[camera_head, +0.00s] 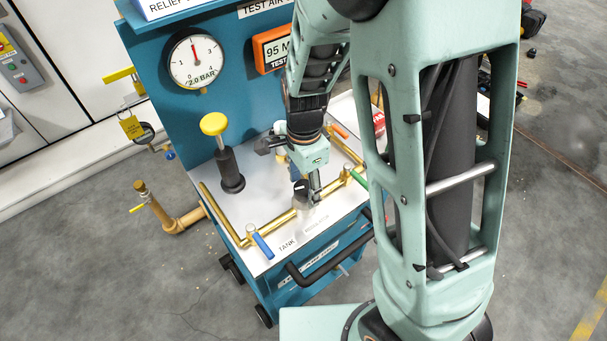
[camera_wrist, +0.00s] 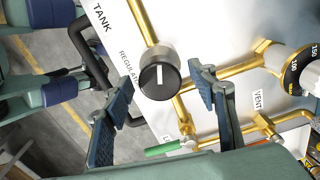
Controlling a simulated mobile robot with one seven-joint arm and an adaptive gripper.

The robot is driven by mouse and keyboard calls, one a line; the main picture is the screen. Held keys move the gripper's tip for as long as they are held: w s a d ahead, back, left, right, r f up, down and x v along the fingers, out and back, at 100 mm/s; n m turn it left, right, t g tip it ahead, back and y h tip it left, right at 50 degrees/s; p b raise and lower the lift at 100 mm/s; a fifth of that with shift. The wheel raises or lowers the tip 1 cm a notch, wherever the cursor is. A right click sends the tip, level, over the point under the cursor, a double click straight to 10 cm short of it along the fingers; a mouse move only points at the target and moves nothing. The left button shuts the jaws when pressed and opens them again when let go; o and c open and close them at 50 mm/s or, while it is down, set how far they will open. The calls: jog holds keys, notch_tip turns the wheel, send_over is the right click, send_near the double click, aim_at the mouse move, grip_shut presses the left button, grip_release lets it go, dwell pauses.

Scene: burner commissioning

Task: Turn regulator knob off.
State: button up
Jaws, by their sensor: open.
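The regulator knob (camera_wrist: 159,78) is a black round cap with a white pointer line on a grey metal body, set on the brass pipe. In the wrist view its line runs roughly up and down in the picture. My gripper (camera_wrist: 163,100) is open, with one blue-padded finger on each side of the knob and gaps between pads and knob. In the head view the knob (camera_head: 302,190) shows at the cart's front, and my gripper (camera_head: 314,185) is beside it, partly hidden by my own arm. A "REGULATOR" label is next to it, partly covered.
The blue cart carries a white top (camera_head: 215,190) with brass pipes. A blue-handled valve (camera_head: 262,245) is near TANK, a green handle (camera_wrist: 163,149) close to my fingers. A yellow-topped pump (camera_head: 229,165), a pressure gauge (camera_head: 195,62) and a black front rail (camera_head: 325,262) stand around.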

jog(key=shift+f, duration=0.3)
jog(key=c, duration=1.2)
jog(key=shift+o, duration=0.2)
jog(key=shift+n, duration=0.3)
